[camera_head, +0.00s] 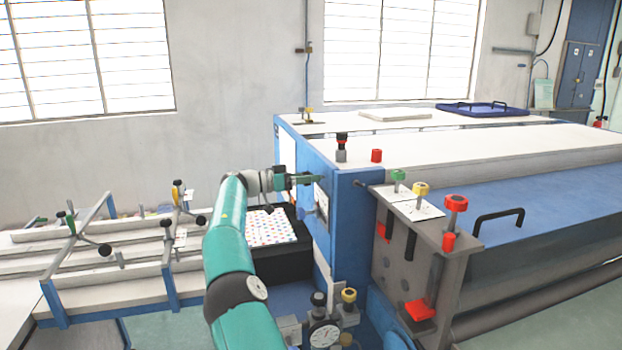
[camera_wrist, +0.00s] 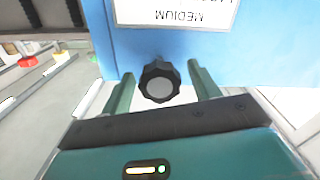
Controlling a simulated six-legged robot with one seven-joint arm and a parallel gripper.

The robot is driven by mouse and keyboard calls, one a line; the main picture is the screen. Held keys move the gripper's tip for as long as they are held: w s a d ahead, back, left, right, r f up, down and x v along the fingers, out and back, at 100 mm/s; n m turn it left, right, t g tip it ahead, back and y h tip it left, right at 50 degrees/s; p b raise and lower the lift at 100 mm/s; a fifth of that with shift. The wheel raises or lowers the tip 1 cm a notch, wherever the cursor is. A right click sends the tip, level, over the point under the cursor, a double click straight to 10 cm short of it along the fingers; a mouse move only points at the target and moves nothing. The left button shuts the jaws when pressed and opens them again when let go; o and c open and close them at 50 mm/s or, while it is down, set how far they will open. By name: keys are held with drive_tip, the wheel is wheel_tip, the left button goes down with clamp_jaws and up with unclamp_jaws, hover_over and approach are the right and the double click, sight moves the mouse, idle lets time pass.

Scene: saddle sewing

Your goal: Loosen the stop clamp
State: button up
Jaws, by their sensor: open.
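A black lobed knob with a grey face (camera_wrist: 159,84), which looks like the stop clamp's knob, sits in front of a blue panel (camera_wrist: 150,45) in the wrist view. My gripper (camera_wrist: 161,70) is open, with one green finger on each side of the knob and a visible gap to each. Whether the fingertips reach past the knob in depth I cannot tell. In the head view my gripper (camera_head: 318,180) is at the left side of the blue machine (camera_head: 356,215); the knob cannot be made out there.
A white label reading MEDIUM (camera_wrist: 175,12) appears upside down above the knob. In the head view, a bracket (camera_head: 400,262) with coloured knobs stands right of my gripper. A dotted sheet (camera_head: 270,227) on a black box lies below my arm. Rails with handles (camera_head: 100,290) fill the left.

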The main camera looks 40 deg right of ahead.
drive_tip(key=shift+s+d, duration=0.3)
drive_tip(key=shift+d, duration=0.3)
drive_tip(key=c, duration=1)
